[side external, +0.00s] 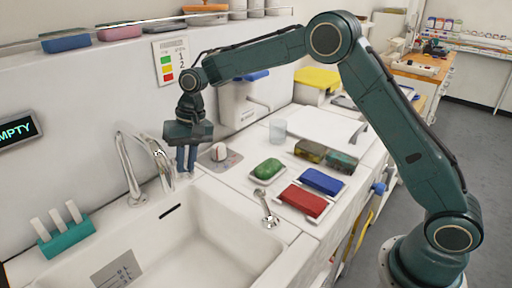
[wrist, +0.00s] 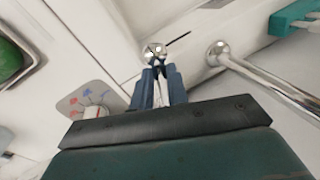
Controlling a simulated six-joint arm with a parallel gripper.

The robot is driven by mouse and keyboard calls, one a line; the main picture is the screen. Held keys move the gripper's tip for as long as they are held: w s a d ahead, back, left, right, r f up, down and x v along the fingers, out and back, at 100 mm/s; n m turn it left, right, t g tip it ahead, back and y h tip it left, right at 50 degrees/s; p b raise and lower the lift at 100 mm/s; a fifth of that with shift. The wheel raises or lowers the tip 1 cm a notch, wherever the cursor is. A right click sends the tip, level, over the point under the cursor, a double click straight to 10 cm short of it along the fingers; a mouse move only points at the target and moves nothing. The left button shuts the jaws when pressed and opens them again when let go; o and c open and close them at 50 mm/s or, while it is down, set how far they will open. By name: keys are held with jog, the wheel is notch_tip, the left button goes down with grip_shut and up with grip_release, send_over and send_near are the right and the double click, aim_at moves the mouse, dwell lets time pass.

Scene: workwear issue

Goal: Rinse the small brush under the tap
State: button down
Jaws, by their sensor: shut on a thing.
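My gripper (side external: 186,160) is above the back right edge of the sink, pointing down, just right of the tap. In the wrist view, its blue fingers (wrist: 160,84) are closed together on a small metal piece (wrist: 155,50) with a shiny rounded end. I cannot tell whether this is part of the tap or a loose thing. The chrome tap (side external: 128,165) curves over the sink; its tube also shows in the wrist view (wrist: 265,82). I cannot make out the small brush with certainty. A short metallic item (side external: 265,205) is at the sink's right rim.
The sink (side external: 215,240) has an open basin. A teal rack (side external: 68,236) with white sticks stands left. A round dial (side external: 219,152), green soap-like block (side external: 268,169), blue block (side external: 322,181) and red block (side external: 304,201) are right. A wall display (side external: 18,130) reads EMPTY.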

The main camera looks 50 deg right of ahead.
jog(key=shift+d+n, duration=0.4)
jog(key=shift+n, duration=0.3)
jog(key=c, duration=1.4)
grip_release()
jog(key=shift+o, duration=0.2)
jog(key=shift+r, duration=0.1)
jog(key=v, duration=1.1)
jog(key=shift+r, duration=0.35)
jog(key=shift+w+d, duration=0.1)
jog(key=shift+w, duration=0.05)
jog(key=shift+r, duration=0.1)
